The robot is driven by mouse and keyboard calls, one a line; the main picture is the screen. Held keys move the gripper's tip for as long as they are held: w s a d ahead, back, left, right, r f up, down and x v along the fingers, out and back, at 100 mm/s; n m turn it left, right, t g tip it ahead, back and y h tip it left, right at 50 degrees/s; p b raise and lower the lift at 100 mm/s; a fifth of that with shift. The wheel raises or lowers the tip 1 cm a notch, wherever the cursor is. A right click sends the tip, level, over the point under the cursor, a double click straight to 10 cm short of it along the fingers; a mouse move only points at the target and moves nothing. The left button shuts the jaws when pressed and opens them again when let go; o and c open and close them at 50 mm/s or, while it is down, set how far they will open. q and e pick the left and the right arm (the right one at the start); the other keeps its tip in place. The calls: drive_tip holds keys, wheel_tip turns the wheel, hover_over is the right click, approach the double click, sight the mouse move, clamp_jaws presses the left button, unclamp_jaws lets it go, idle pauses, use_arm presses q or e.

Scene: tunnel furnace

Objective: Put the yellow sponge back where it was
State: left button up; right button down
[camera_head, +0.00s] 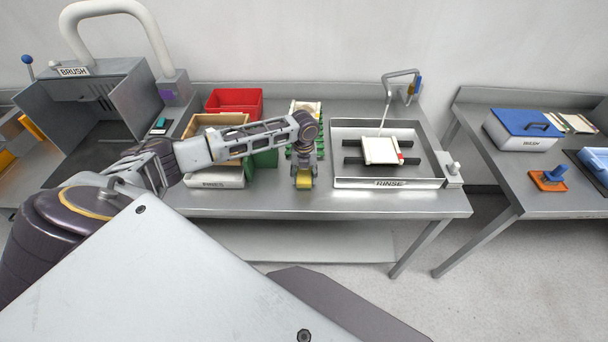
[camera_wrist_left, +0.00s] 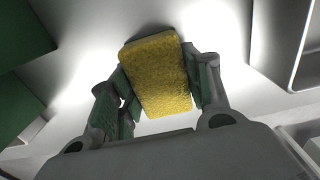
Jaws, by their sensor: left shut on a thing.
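The yellow sponge (camera_head: 304,183) is held in my left gripper (camera_head: 304,172), over the front part of the steel table between the wooden box and the rinse basin. In the left wrist view the sponge (camera_wrist_left: 156,74) sits between the two fingers of my left gripper (camera_wrist_left: 160,90), pinched from both sides. The steel surface shows behind it. Whether the sponge touches the table is hard to tell. My right gripper is not in view.
Left of the sponge are a wooden box (camera_head: 216,181), a green container (camera_head: 265,158) and a red bin (camera_head: 234,101). A green rack (camera_head: 293,137) stands behind. The rinse basin (camera_head: 388,183) with a pale framed panel (camera_head: 381,150) is to the right. Bare table (camera_head: 290,204) lies in front.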

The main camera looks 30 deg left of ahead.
sight(304, 174)
use_arm(q)
drive_tip(key=shift+f, duration=0.1)
drive_tip(key=o, duration=0.9)
drive_tip(key=shift+r+b, duration=0.65)
drive_tip(key=shift+r, duration=5.45)
